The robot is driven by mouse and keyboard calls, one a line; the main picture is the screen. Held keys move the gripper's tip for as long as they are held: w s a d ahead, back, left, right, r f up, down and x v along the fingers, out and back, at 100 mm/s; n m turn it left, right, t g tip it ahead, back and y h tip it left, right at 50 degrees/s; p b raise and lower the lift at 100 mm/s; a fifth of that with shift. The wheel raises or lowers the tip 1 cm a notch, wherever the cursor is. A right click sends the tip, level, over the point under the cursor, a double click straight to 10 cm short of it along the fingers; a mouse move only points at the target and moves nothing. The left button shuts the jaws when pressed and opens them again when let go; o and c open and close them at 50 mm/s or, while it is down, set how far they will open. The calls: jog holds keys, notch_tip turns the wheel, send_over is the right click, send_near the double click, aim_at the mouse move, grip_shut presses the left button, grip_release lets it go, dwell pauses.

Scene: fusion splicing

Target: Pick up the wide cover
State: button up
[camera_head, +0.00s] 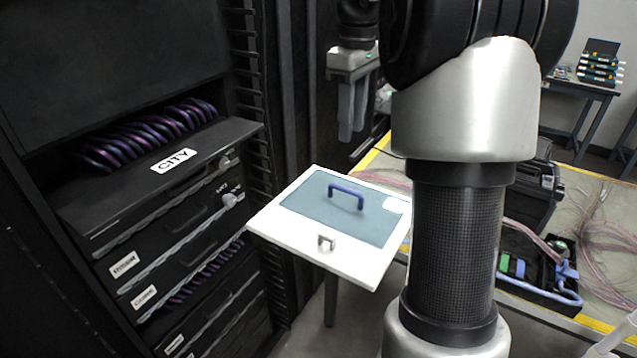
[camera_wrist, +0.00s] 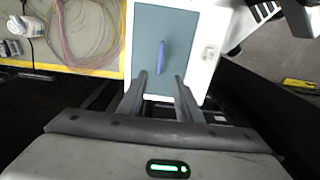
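A white, flat-topped piece (camera_head: 352,268) stands in the middle of the head view. Set into its top is a wide blue-grey panel (camera_head: 300,205) with a dark blue handle (camera_head: 346,190), which looks like the wide cover. In the wrist view the panel (camera_wrist: 150,25) and its blue handle (camera_wrist: 161,57) show beyond the fingertips. My gripper (camera_head: 352,138) points down above and behind the panel in the head view. In the wrist view my gripper (camera_wrist: 161,77) has its two fingers apart with nothing between the tips. The handle is not held.
A small grey handle (camera_head: 325,242) sits on the white front strip. A dark rack (camera_head: 160,200) with a CITY label stands at left. A table (camera_head: 612,200) with pink cables and a black toolbox (camera_head: 535,268) is at right. My arm hides part of the right side.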

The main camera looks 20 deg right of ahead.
jog(key=b, duration=0.2)
send_over(346, 190)
jog(key=f, duration=1.1)
jog(key=shift+d, duration=0.3)
jog(key=shift+w+a+f, duration=0.1)
jog(key=shift+f, duration=1.5)
jog(key=shift+w+a+f, duration=0.1)
jog(key=shift+f, duration=1.5)
grip_shut()
